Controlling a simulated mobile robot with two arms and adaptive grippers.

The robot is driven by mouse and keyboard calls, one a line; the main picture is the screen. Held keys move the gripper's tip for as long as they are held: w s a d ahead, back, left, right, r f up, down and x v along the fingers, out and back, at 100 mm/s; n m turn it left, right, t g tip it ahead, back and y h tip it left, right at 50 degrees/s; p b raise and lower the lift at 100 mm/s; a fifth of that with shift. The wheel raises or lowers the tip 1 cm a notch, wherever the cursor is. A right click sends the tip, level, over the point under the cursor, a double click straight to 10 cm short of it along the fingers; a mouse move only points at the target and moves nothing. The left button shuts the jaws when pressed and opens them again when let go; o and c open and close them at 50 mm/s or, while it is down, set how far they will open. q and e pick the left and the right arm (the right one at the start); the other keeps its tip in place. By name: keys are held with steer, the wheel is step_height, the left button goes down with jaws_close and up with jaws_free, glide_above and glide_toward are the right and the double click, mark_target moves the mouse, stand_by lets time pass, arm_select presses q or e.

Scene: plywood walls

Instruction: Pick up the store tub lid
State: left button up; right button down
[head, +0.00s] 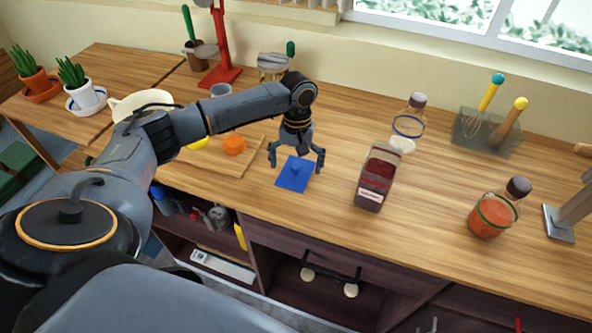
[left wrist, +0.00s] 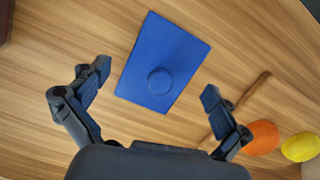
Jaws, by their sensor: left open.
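The store tub lid (head: 295,174) is a flat blue rectangle with a small round knob, lying on the wooden counter. In the left wrist view the lid (left wrist: 150,55) lies flat with its knob near the middle, ahead of the fingertips. My left gripper (head: 297,160) points down over the lid, fingers spread wide and empty. In the left wrist view its two fingers (left wrist: 155,85) stand apart on either side, not touching the lid. My right gripper is not in view.
A dark red-filled container (head: 377,178) stands right of the lid. A cutting board (head: 215,158) with an orange (head: 234,144) lies to the left. A jar of red sauce (head: 493,213) stands farther right. The counter's front edge is close to the lid.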

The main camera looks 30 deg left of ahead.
arm_select(q)
steer(key=shift+s, duration=0.15)
steer(key=c, duration=2.1)
steer(key=shift+o, duration=0.2)
